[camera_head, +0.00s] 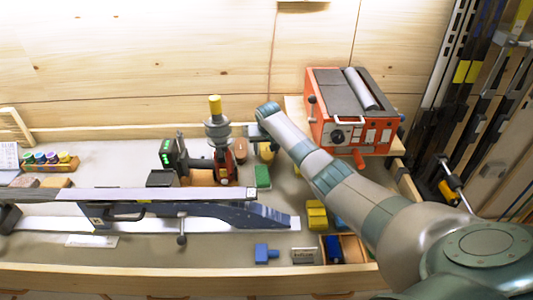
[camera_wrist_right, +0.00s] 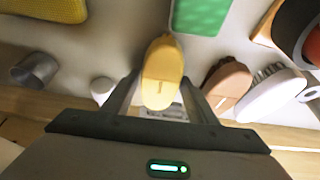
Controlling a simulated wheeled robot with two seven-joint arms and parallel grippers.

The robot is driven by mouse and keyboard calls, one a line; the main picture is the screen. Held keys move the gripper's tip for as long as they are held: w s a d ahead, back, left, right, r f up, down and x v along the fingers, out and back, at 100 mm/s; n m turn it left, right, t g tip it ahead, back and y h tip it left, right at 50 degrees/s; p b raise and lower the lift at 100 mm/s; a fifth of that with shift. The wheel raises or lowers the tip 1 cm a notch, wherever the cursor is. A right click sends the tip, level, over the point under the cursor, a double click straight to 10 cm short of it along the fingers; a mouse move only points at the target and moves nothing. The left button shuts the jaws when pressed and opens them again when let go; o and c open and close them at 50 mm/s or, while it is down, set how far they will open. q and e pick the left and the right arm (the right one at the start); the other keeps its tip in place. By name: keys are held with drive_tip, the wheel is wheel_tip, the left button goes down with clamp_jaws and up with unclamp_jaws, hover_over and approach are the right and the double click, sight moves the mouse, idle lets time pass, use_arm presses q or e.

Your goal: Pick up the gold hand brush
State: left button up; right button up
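The gold hand brush (camera_wrist_right: 163,62) is in the middle of the right wrist view, a rounded yellow-gold body with a small mark on it. My right gripper (camera_wrist_right: 160,80) is open, with one finger on each side of the brush's near part. I cannot tell whether either finger touches it. In the head view the gold brush (camera_head: 267,153) shows at the back of the bench, below the end of my right arm. My right gripper (camera_head: 254,131) is small and partly hidden there. My left gripper is not in view.
A brown brush (camera_wrist_right: 228,82) and a white bristled brush (camera_wrist_right: 270,95) lie close right of the gripper. A green block (camera_wrist_right: 196,14) and a grey cylinder (camera_wrist_right: 35,70) are nearby. An orange machine (camera_head: 350,112) stands right; a ski (camera_head: 160,194) crosses the front.

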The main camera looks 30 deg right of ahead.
sight(266, 148)
drive_tip(key=c, duration=0.7)
wheel_tip(266, 148, up, 9)
drive_tip(key=b, duration=0.3)
drive_tip(key=shift+r, duration=0.1)
drive_tip(key=shift+r+b, duration=0.3)
drive_tip(key=shift+r, duration=0.15)
drive_tip(key=shift+o, duration=0.8)
